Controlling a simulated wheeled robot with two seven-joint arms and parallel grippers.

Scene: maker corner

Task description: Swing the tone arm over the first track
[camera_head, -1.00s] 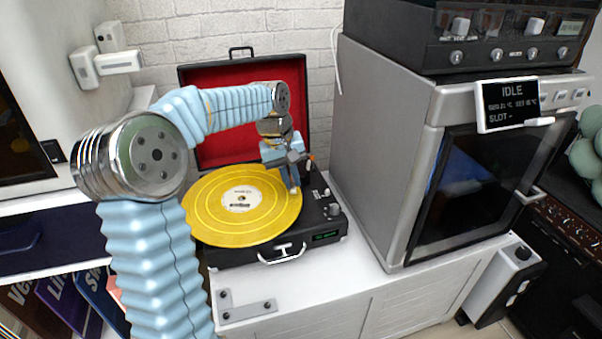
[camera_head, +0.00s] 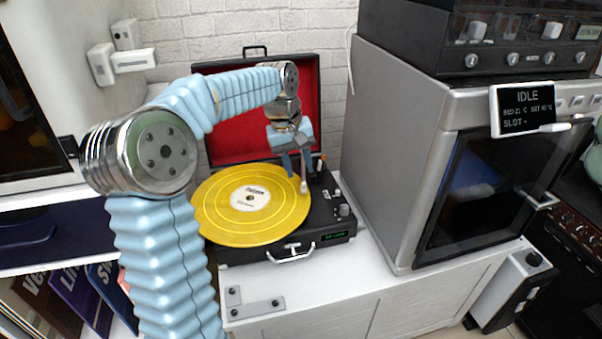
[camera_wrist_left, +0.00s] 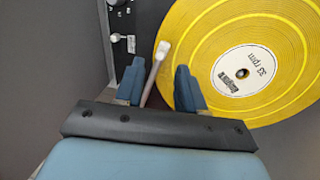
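The record player (camera_head: 330,222) stands open on the white cabinet with a yellow record (camera_head: 225,222) on it. The white-tipped tone arm (camera_head: 304,186) has its head over the record's right outer edge; I cannot tell whether it touches. In the left wrist view the tone arm (camera_wrist_left: 160,58) reaches past the fingertips to the record's rim (camera_wrist_left: 180,30). My left gripper (camera_head: 297,166) is above the tone arm, its fingers apart. In the wrist view the tone arm lies between the fingers of the left gripper (camera_wrist_left: 158,80), closer to the left one, with a gap to the right one. My right gripper is out of view.
The red-lined lid (camera_head: 232,134) stands raised behind the record. A grey oven-like machine (camera_head: 390,150) with an "IDLE" display (camera_head: 526,108) stands close on the right. Record sleeves (camera_head: 75,290) stand lower left.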

